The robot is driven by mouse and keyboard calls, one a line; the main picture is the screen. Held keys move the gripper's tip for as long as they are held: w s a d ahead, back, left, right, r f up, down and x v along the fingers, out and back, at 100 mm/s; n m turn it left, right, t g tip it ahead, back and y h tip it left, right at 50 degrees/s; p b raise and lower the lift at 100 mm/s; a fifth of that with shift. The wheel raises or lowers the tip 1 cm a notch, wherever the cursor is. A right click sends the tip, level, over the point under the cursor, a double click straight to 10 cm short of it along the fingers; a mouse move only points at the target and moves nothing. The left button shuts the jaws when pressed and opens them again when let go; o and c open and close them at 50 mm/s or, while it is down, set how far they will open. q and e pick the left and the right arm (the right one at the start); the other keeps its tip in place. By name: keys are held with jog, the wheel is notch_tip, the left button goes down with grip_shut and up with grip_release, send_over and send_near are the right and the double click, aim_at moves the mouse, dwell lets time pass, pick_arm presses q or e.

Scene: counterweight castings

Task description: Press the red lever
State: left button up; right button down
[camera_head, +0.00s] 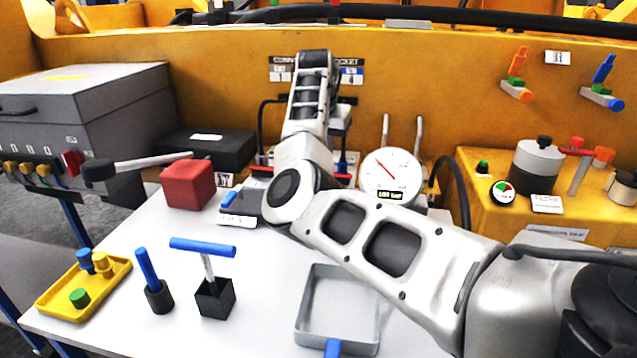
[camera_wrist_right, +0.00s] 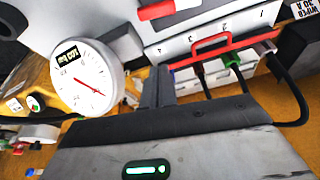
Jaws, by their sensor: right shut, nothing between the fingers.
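A red handle-shaped bar (camera_wrist_right: 210,42) shows in the right wrist view on a white numbered block, with a green plug and dark cables beside it. I take it for the red lever, but cannot be certain. My right gripper (camera_wrist_right: 157,88) is shut and empty in that view, its dark fingertips a little apart from the bar in the picture; I cannot tell whether they touch the block. In the head view my right arm crosses the middle and hides its gripper and most of the block; only red bits (camera_head: 341,177) show beside it. My left gripper is not in view.
A round gauge (camera_head: 390,176) stands right of my arm. A red cube (camera_head: 188,185), a yellow tray (camera_head: 62,306), a blue T-handle (camera_head: 203,247) and a grey tray (camera_head: 303,325) are on the white table. A grey box (camera_head: 120,95) with a black-ended rod stands left.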

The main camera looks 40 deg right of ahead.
jog(key=x, duration=1)
jog(key=shift+a+f+p, duration=0.1)
jog(key=shift+a+p, duration=0.05)
jog(key=shift+p, duration=0.25)
jog(key=shift+s+a+p, duration=0.25)
jog(key=shift+a, duration=0.3)
jog(key=shift+s+a+p, duration=0.2)
jog(key=shift+s+a, duration=0.05)
jog(key=shift+a, duration=0.25)
jog(key=shift+s+a, duration=0.4)
jog(key=shift+a, duration=0.15)
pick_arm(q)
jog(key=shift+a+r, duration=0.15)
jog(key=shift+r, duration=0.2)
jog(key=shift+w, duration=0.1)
pick_arm(e)
jog(key=shift+w+a, duration=0.1)
jog(key=shift+a, duration=0.05)
